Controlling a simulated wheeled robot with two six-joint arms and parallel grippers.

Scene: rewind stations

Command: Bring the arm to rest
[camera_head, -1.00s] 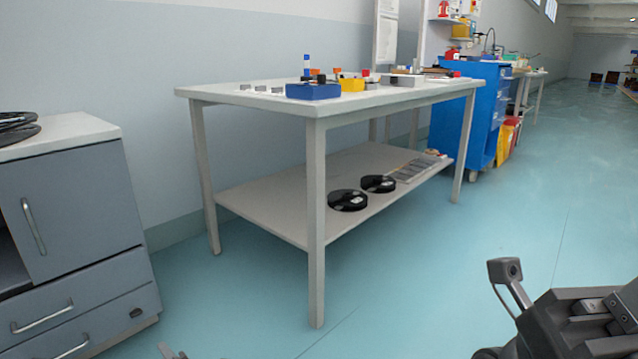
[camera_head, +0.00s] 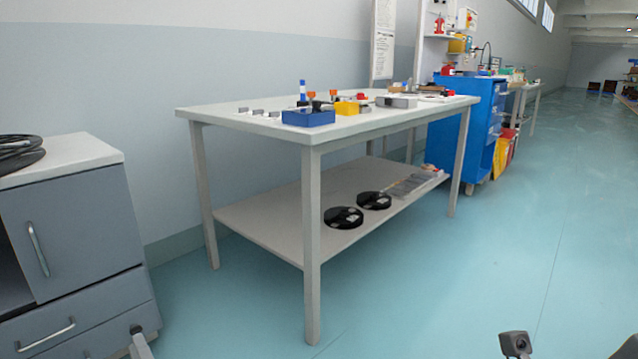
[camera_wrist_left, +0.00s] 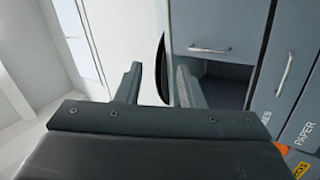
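My left gripper (camera_wrist_left: 157,72) shows in the left wrist view with its two fingers apart. I see nothing held between them. A thin black disc edge (camera_wrist_left: 162,70) shows in the gap, and it looks to be beyond the fingers. In the head view only a small grey part of my left arm (camera_head: 140,343) rises at the bottom left, in front of the drawer cabinet. Of my right arm, a small camera on its mount (camera_head: 515,344) and a dark corner show at the bottom right. The right gripper's fingers are out of view.
A grey drawer cabinet (camera_head: 75,235) stands at left with a black coil (camera_head: 18,150) on top. A pale table (camera_head: 235,123) holds a blue bin (camera_head: 308,118) and small parts. Black reels (camera_head: 343,217) lie on its lower shelf. Floor at right is clear.

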